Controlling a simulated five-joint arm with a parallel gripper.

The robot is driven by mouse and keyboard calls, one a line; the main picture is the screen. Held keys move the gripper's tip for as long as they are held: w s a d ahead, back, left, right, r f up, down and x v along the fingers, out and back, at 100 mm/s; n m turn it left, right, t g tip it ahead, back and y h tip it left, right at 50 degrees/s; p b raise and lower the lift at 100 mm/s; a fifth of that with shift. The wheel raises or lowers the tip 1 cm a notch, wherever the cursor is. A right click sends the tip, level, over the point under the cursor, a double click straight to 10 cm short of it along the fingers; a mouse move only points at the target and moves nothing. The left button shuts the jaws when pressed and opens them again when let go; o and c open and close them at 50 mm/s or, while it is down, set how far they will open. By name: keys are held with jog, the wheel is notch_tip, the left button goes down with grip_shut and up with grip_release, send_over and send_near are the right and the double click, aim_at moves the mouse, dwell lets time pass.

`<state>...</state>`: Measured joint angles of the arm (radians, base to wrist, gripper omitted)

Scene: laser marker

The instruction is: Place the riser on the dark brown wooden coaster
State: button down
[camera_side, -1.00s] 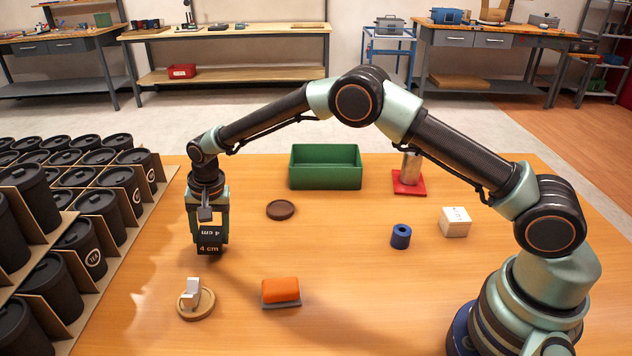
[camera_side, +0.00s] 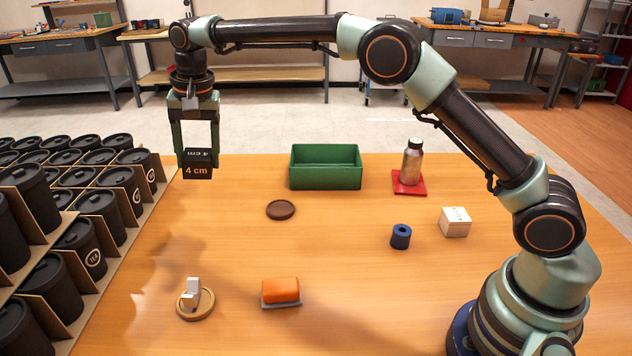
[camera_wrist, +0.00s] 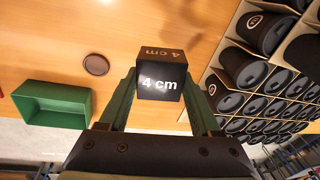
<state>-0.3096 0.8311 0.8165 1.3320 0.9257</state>
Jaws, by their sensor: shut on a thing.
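The riser is a black block marked "4 cm" (camera_side: 198,171); it also shows in the wrist view (camera_wrist: 161,85). My gripper (camera_side: 197,153) is shut on it, one finger on each side, and holds it high above the table at the left. The dark brown wooden coaster (camera_side: 281,209) lies flat and bare on the table, to the right of and below the riser in the side view. In the wrist view the coaster (camera_wrist: 96,64) is left of the held riser.
A green bin (camera_side: 325,177) stands behind the coaster. Black canisters (camera_side: 82,247) in cardboard fill the left. A lighter coaster (camera_side: 207,304) with white pieces, an orange-topped block (camera_side: 281,290), a blue cylinder (camera_side: 401,236), a white box (camera_side: 455,222) and a bottle (camera_side: 411,161) on red stand around.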

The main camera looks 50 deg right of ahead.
jog(key=d+r+n, duration=0.2)
jog(key=d+n, duration=0.6)
jog(key=d, duration=1)
send_near(278, 206)
jog(key=shift+g+h, duration=0.3)
jog(key=f, duration=0.3)
jog(key=w+f, duration=0.1)
jog(key=f, duration=0.2)
jog(key=shift+w+a, duration=0.15)
jog(key=shift+w, duration=0.05)
jog(key=shift+f, duration=0.1)
jog(key=shift+c, duration=0.4)
grip_release()
